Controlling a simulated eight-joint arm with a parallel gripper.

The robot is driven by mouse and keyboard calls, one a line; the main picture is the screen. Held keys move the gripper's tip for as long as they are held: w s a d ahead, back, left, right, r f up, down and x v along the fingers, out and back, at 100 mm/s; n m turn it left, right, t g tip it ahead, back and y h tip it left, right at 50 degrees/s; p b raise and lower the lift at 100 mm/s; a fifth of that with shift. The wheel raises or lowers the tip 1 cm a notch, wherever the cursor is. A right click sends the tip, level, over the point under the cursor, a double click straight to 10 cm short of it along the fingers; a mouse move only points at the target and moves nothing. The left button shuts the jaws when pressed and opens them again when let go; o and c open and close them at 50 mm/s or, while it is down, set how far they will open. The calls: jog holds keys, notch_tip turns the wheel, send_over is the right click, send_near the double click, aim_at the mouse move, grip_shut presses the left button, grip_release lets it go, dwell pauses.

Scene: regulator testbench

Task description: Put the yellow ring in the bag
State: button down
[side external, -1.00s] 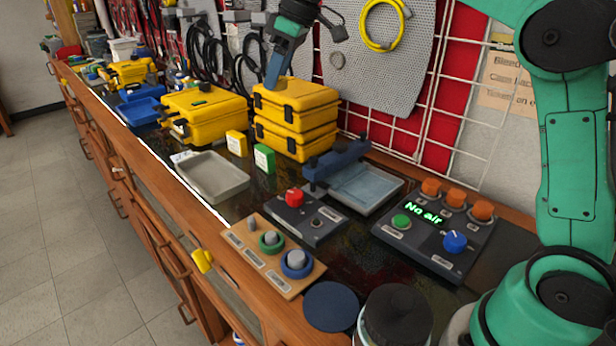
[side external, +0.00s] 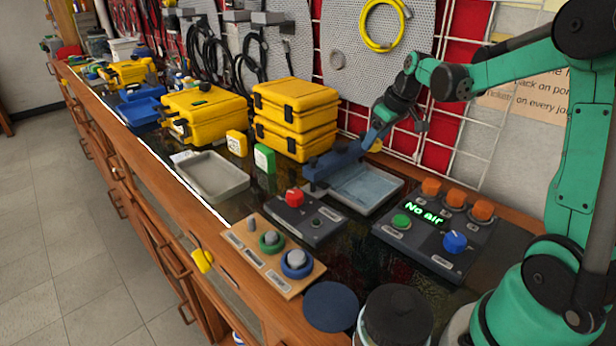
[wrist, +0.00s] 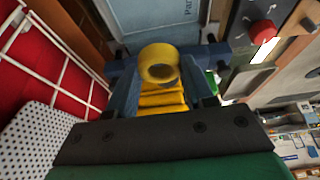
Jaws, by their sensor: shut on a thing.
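The yellow ring (wrist: 158,64) is held between the blue fingers of my gripper (wrist: 163,88) in the wrist view. In the side view my gripper (side external: 376,136) is shut on the ring, and a bit of yellow (side external: 376,146) shows at its fingers. A pale blue, flat, bag-like piece (side external: 366,186) lies at the blue holder (side external: 338,162), below and in front of my gripper. In the wrist view this pale blue piece (wrist: 165,20), with partly visible lettering, is beyond the ring. The ring appears above the holder's height; I cannot tell whether they touch. The bag's opening is not clear.
Stacked yellow cases (side external: 296,118) stand left of my gripper. The wire grid and red panel (side external: 436,140) are close behind it. A red-button box (side external: 306,218) and a control box reading "No air" (side external: 436,232) stand in front. A grey tray (side external: 212,178) is empty.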

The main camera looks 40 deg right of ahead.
aim_at(364, 187)
notch_tip(364, 187, down, 10)
jog(key=shift+f, duration=0.1)
dwell(0.4)
jog(key=shift+f, duration=0.15)
jog(key=shift+c, duration=1.7)
grip_release()
jog(key=v, duration=1.2)
jog(key=s+a+r+t, duration=0.1)
jog(key=s+a, duration=0.3)
jog(key=a, duration=1.5)
jog(key=shift+a+r+t, duration=0.15)
jog(key=shift+r+t, duration=0.1)
jog(key=shift+t, duration=0.55)
